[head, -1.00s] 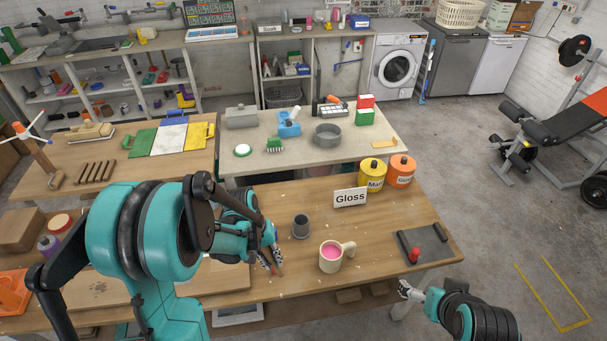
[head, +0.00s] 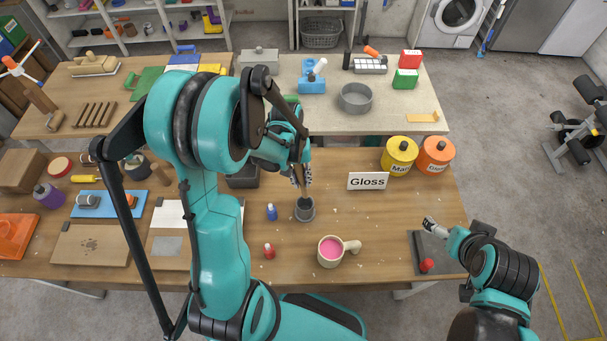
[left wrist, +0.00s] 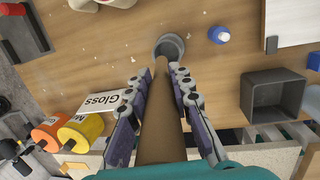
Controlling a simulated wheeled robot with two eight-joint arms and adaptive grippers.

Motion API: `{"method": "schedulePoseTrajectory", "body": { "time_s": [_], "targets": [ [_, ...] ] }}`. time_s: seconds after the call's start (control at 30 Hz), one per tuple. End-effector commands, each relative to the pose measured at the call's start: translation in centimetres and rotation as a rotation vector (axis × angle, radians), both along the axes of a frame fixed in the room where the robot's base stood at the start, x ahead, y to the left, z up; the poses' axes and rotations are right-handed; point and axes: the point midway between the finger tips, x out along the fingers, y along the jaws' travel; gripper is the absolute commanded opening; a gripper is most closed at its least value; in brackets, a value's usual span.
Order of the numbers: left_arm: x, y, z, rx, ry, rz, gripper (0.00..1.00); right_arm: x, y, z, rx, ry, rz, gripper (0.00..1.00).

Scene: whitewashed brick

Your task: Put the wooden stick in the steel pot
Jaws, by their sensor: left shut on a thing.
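The wooden stick (left wrist: 160,120) is a brown rod between the two fingers of my left gripper (head: 301,178), which is shut on it. The stick points down, and its lower end is at the mouth of the steel pot (head: 305,211), a small grey cup standing upright on the wooden table. In the left wrist view the pot (left wrist: 172,46) lies just beyond the stick's far end. I cannot tell whether the tip is inside the rim or just above it. My right gripper (head: 430,224) is near a dark board at the right; its fingers are too small to read.
A mug of pink paint (head: 331,252) stands right of and in front of the pot. A blue bottle (head: 271,212) and a red one (head: 269,251) stand at its left. A dark open box (left wrist: 275,97) and the Gloss sign (head: 367,181) are nearby.

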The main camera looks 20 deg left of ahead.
Motion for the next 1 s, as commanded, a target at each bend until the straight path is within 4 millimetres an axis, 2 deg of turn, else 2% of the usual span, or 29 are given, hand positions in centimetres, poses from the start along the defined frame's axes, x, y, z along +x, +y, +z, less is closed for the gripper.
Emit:
{"method": "schedulePoseTrajectory", "body": {
  "time_s": [0.47, 0.8, 1.0],
  "targets": [
    [0.0, 0.7, -4.4, 0.0, 0.0, 0.0, 0.0, 0.0, 0.0, -3.1, 0.0, 0.0, 0.0, 0.93],
    [0.0, 0.2, -7.7, 0.0, 0.0, 0.0, 0.0, 0.0, 0.0, -6.3, 0.0, 0.0, 0.0, 0.93],
    [0.0, -0.1, -9.0, -0.001, 0.0, 0.0, 0.0, 0.0, 0.0, -7.6, 0.0, 0.0, 0.0, 0.93]
  ]
}}
